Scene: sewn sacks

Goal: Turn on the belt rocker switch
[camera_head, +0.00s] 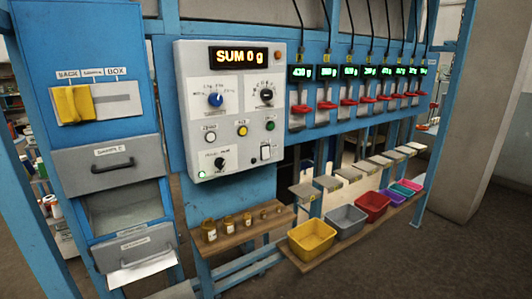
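A light grey control panel (232,112) hangs on the blue frame, with a display reading "SUM 0 g". A small white rocker switch (265,152) sits at its lower right; I take it for the belt switch, but its label and position are too small to read. Left of it are a black knob (220,162) and a lit green lamp (202,174). Higher up are a blue knob (215,99), a black dial (266,95), and white, yellow and green buttons. Neither of my grippers shows in this view.
A wooden shelf with several small brown jars (209,230) stands below the panel. A yellow bin (311,238) and other coloured bins line a low board at right. A drawer cabinet with a yellow slider (73,104) is at left. The space before the panel looks clear.

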